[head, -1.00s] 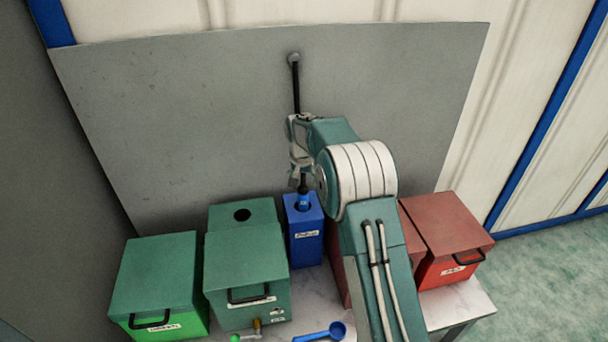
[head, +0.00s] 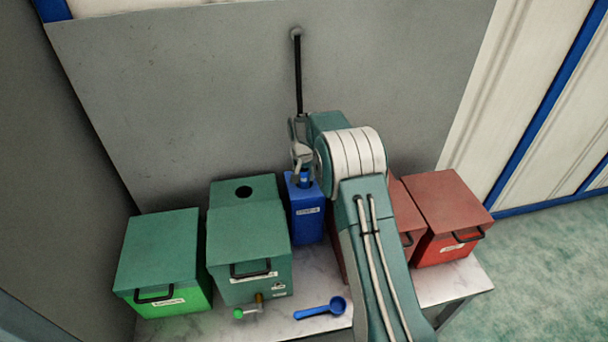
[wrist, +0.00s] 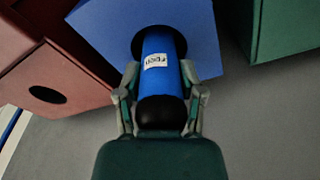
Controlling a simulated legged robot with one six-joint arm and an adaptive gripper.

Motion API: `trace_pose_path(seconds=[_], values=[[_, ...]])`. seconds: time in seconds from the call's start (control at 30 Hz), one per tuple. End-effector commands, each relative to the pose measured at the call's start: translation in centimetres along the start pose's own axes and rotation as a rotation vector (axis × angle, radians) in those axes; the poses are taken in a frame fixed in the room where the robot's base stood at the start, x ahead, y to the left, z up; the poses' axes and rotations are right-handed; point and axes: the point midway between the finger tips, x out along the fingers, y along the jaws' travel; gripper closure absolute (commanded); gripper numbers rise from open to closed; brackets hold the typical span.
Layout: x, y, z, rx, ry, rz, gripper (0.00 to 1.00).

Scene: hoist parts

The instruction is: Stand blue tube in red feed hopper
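The blue tube (wrist: 161,66), with a white label and a black rounded end, stands in the round hole in the top of a blue box (wrist: 100,22). In the head view only a little of the tube (head: 304,179) shows above the blue box (head: 307,225). My gripper (wrist: 160,78) is over the box with one finger on each side of the tube. The fingers are close to its sides; whether they press on it I cannot tell. A red box with a dark round hole (wrist: 48,94) shows at the left of the wrist view, apart from the tube.
Red boxes (head: 446,205) stand at the right, partly behind my arm. Green boxes (head: 250,240) stand left of the blue box. A blue scoop (head: 322,308) and a small green-ended fitting (head: 245,311) lie at the front. A black rod (head: 298,75) is on the grey wall panel.

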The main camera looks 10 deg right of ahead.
Motion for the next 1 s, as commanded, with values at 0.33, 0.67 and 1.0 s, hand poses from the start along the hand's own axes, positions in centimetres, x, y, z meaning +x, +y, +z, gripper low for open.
trace_pose_path(seconds=[0.33,0.67,1.0], values=[[-0.6,0.0,-0.1,0.000,-0.002,0.001,1.00],[-3.5,0.0,-0.4,0.000,-0.001,0.000,1.00],[-6.5,0.0,-0.8,0.000,0.000,0.000,1.00]])
